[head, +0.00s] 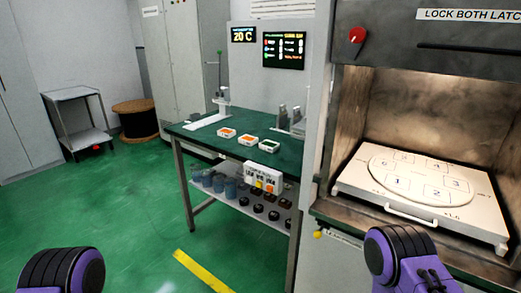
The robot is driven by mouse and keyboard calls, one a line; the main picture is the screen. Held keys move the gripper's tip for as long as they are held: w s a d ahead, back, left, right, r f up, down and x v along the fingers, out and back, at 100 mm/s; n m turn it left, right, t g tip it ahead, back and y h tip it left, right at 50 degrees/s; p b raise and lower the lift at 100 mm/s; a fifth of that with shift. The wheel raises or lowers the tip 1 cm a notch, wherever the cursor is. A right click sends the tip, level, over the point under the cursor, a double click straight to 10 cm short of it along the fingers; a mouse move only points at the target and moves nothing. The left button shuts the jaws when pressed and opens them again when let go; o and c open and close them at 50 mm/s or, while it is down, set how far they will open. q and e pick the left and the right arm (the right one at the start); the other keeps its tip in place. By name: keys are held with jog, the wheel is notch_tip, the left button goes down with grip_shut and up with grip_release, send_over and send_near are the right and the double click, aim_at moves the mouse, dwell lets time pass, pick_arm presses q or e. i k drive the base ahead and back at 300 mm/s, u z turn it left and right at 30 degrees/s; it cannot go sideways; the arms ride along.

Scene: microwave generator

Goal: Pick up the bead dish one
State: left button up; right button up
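Three small white dishes stand in a row on the green-topped table. The left dish (226,132) and the middle dish (248,140) show orange contents, and the right dish (270,146) shows green. I cannot read any number on them, so I cannot tell which is bead dish one. Purple and black parts of my two arms show at the bottom left and bottom right. Neither gripper's fingers are in view, and both arms are well apart from the dishes.
The table (206,142) has a lower shelf (222,190) with jars and dark round items. A stand (222,105) is at its back left. At right, an open microwave chamber holds a white tray with numbered places (362,182).

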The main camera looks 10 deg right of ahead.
aim_at(269, 145)
jog(key=u, duration=0.4)
jog(key=k, duration=0.5)
jog(key=u, duration=0.7)
jog(key=i, duration=1.25)
jog(key=z, duration=0.65)
jog(key=i, duration=0.8)
jog(key=z, duration=0.75)
